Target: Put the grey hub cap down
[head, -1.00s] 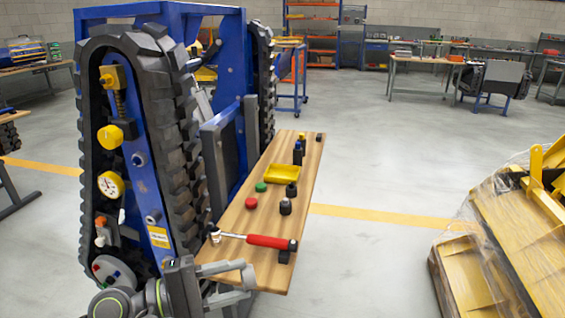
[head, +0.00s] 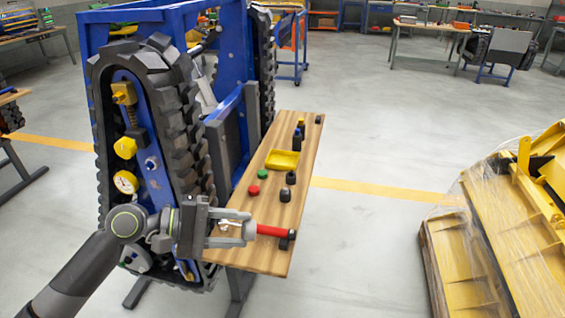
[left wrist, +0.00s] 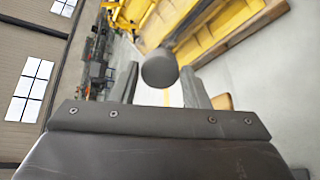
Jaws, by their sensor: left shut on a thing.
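My left gripper (head: 247,230) is shut on the grey hub cap (left wrist: 159,68), which shows as a dark round piece between the fingertips in the left wrist view. In the head view the cap is small and seen nearly edge-on at the fingertips. The gripper is over the near part of the wooden board (head: 262,207), in front of the red-handled ratchet (head: 275,231) and hiding part of it. I cannot tell whether the cap touches the board. My right gripper is not in view.
On the board are a yellow tray (head: 282,160), a red cap (head: 253,190), a green cap (head: 262,173) and several dark fittings. The tracked carrier (head: 150,120) stands close on the left. A wrapped yellow stack (head: 510,215) is at the right, with clear floor between.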

